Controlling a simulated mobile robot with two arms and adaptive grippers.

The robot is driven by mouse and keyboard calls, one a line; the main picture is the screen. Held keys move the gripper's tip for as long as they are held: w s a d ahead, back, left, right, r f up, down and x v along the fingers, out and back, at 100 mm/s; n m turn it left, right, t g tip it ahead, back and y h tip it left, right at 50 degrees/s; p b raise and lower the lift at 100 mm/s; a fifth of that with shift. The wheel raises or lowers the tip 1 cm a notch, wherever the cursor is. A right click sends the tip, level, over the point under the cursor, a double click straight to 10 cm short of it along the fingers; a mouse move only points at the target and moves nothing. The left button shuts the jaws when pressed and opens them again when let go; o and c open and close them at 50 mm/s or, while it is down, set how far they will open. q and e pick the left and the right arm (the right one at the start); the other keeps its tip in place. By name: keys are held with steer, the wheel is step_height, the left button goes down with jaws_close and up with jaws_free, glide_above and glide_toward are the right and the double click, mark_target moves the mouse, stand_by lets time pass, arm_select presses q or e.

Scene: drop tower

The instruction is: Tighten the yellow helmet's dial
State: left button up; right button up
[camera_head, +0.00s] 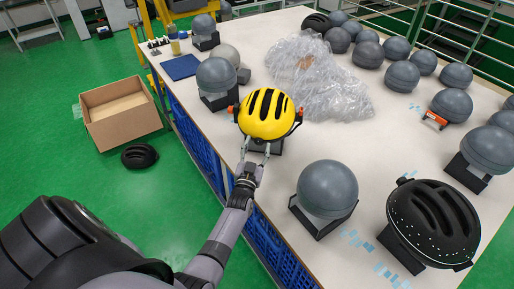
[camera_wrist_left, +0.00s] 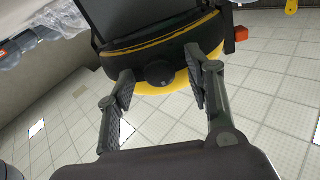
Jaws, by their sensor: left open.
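The yellow helmet (camera_head: 266,115) with black vents sits on a dark stand near the table's left edge in the head view. In the left wrist view, the helmet's yellow rim (camera_wrist_left: 182,84) shows beneath a black band. A round black dial (camera_wrist_left: 160,74) is on that band. My left gripper (camera_head: 258,146) is at the helmet's near side. In the left wrist view my left gripper (camera_wrist_left: 162,88) is open, its two fingers on either side of the dial, with gaps visible between fingers and dial. My right gripper is not in view.
Grey head forms on stands (camera_head: 328,188) and a black helmet (camera_head: 433,222) stand on the white table (camera_head: 262,196). Clear plastic wrap (camera_head: 318,80) lies behind the yellow helmet. A cardboard box (camera_head: 118,112) and another black helmet (camera_head: 139,156) are on the green floor.

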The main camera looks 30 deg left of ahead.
arm_select(q)
steer(key=v, duration=1.2)
